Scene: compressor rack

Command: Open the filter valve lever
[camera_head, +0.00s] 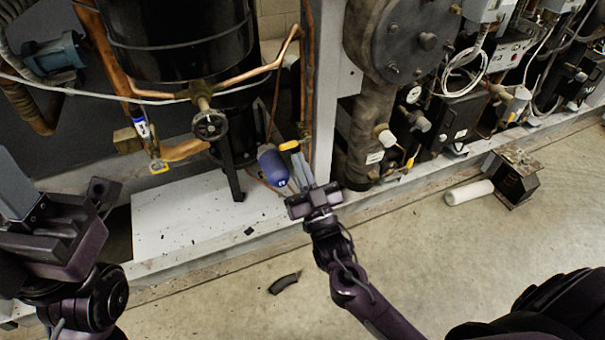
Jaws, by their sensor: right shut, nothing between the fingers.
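A small yellow lever handle (289,146) shows beside the upper end of a blue cylinder (273,168), low in front of the rack; I take it to be the filter valve lever. My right gripper (299,160) points up at this spot from below. Its grey fingers are shut with nothing between them. The fingertips are right by the yellow handle; I cannot tell whether they touch it. The fingers hide part of what lies behind them. My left gripper (15,185) is at the left edge, far from the lever, and its jaw opening does not show clearly.
A black tank (180,40) with copper pipes and a round handwheel (209,125) stands above. A white upright post (328,90) is close to the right gripper's right.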

